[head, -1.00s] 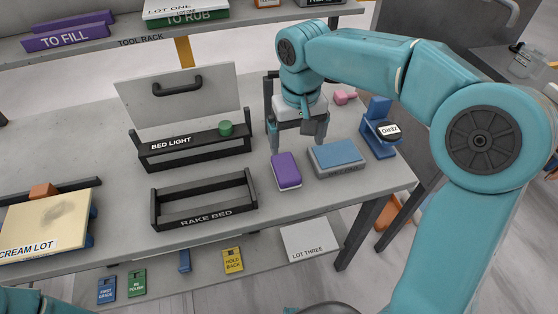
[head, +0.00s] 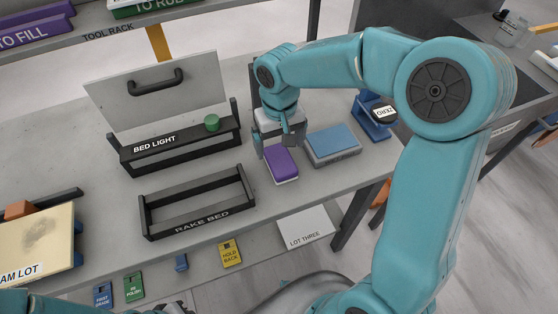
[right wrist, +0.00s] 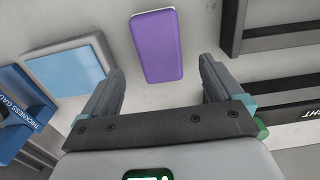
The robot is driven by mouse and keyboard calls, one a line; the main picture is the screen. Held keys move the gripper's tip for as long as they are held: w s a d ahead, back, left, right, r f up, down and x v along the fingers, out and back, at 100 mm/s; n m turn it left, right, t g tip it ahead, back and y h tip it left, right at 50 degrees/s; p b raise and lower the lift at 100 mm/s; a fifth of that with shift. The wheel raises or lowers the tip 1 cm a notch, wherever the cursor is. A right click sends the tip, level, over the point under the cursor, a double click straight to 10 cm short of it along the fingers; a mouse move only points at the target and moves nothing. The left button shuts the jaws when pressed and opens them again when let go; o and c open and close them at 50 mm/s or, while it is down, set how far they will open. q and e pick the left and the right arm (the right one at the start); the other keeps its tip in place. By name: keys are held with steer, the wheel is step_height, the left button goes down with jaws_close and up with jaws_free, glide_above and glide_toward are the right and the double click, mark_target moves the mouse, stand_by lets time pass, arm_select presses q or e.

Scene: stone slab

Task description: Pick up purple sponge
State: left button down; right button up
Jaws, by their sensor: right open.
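The purple sponge (head: 281,164) lies flat on the grey table, with a pale underside showing along its near edge. It also shows in the right wrist view (right wrist: 156,46), ahead of the fingertips and roughly between their lines. My right gripper (head: 279,146) is open, its fingers pointing down just behind the sponge's far end. In the right wrist view the gap between the fingers (right wrist: 160,82) is empty, and the sponge is not held. Part of my left arm shows at the bottom left of the head view; its gripper is not visible.
A blue-topped block (head: 333,143) lies close to the right of the sponge. A blue stand (head: 372,118) is farther right. The black RAKE BED rack (head: 197,204) and BED LIGHT rack (head: 180,146) stand to the left. Bare table lies just in front of the sponge.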

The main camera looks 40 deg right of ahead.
mark_target(280, 158)
steer(key=shift+s+a+f, duration=0.1)
steer(key=shift+s+f, duration=0.15)
steer(key=shift+f, duration=0.4)
step_height(280, 158, down, 5)
steer(key=shift+f, duration=0.1)
steer(key=c, duration=1)
